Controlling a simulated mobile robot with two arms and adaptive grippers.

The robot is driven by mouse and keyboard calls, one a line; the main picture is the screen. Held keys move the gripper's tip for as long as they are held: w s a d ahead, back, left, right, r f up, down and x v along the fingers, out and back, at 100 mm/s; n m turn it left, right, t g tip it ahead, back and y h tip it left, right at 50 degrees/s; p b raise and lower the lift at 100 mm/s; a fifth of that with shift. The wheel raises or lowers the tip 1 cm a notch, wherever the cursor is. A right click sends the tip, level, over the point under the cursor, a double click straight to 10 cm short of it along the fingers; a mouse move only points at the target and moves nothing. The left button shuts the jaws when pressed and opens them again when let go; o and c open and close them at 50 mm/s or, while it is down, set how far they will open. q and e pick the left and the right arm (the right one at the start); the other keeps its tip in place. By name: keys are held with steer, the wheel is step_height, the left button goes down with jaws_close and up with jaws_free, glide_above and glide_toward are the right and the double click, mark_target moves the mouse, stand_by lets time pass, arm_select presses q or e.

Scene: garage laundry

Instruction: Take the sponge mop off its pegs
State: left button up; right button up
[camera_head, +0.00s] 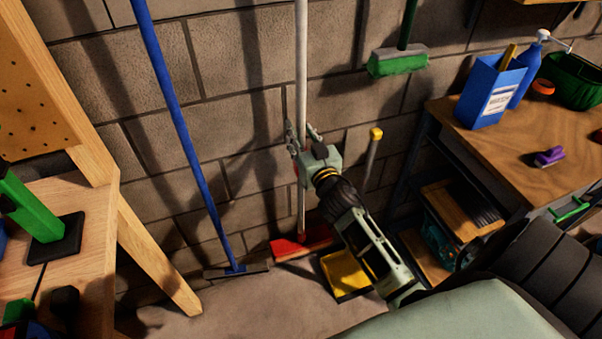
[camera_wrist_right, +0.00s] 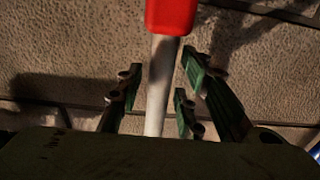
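A long white pole (camera_head: 302,70) stands upright against the block wall, with a flared red head (camera_head: 304,243) at the floor. My right gripper (camera_head: 302,140) is at the middle of this pole. In the right wrist view its fingers (camera_wrist_right: 158,102) are spread on both sides of the white pole (camera_wrist_right: 160,85), with gaps showing; a red part (camera_wrist_right: 171,14) is on the pole beyond them. A green-handled tool with a green and grey head (camera_head: 398,62) hangs at upper right. I cannot tell for sure which is the sponge mop. No pegs show clearly. My left gripper is out of view.
A blue pole (camera_head: 178,125) with a flat head leans left of the white one. A yellow dustpan (camera_head: 345,270) stands right of the red head. A wooden bench (camera_head: 60,190) is at left; a wooden table (camera_head: 500,135) with a blue box (camera_head: 490,95) is at right.

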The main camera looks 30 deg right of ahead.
mark_target(302, 115)
jaws_close()
stand_by(0.4)
steer(key=shift+r, duration=0.15)
steer(key=shift+s+r, duration=0.15)
steer(key=shift+r, duration=0.2)
step_height(302, 115, up, 6)
steer(key=shift+r+p, duration=0.1)
steer(key=shift+p, duration=0.4)
steer(key=b+v, duration=0.3)
steer(key=v, duration=1.6)
steer(key=shift+s+a, duration=0.25)
steer(key=shift+s, duration=0.1)
